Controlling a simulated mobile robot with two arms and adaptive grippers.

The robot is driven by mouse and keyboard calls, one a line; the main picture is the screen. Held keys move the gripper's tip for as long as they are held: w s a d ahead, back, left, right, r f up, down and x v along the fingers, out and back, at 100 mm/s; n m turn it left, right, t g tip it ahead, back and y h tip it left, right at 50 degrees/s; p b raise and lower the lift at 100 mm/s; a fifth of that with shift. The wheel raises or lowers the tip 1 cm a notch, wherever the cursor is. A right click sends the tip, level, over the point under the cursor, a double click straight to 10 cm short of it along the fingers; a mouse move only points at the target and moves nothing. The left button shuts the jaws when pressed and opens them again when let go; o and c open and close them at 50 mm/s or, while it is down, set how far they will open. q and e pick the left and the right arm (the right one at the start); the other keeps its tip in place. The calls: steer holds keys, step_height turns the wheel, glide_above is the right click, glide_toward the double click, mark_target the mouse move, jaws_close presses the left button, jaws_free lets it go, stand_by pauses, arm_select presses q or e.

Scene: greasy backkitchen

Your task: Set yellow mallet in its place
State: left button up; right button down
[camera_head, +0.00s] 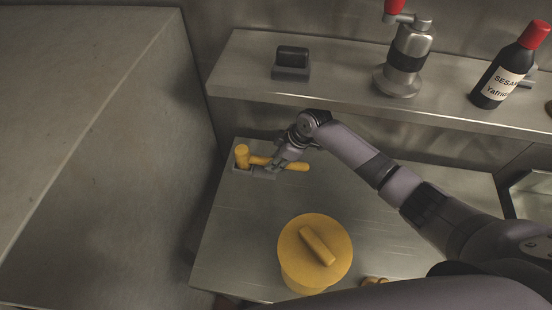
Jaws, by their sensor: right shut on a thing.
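The yellow mallet (243,156) is at the back left of the lower steel counter (225,245), its head to the left and its handle pointing right. My right gripper (277,164) is shut on the mallet's handle, close to the head. A small grey holder (241,171) sits under and in front of the mallet. The mallet lies at or just above this holder; I cannot tell whether it rests in it. My left gripper is not in view.
A yellow lidded pot (291,253) stands at the front of the counter, with a small brown-yellow item (374,281) beside it.

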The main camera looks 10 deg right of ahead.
steer(key=shift+f, duration=0.2)
steer(key=c, duration=1.3)
jaws_free()
steer(key=v, duration=0.7)
steer(key=shift+d+r, duration=0.15)
steer(key=shift+r, duration=0.05)
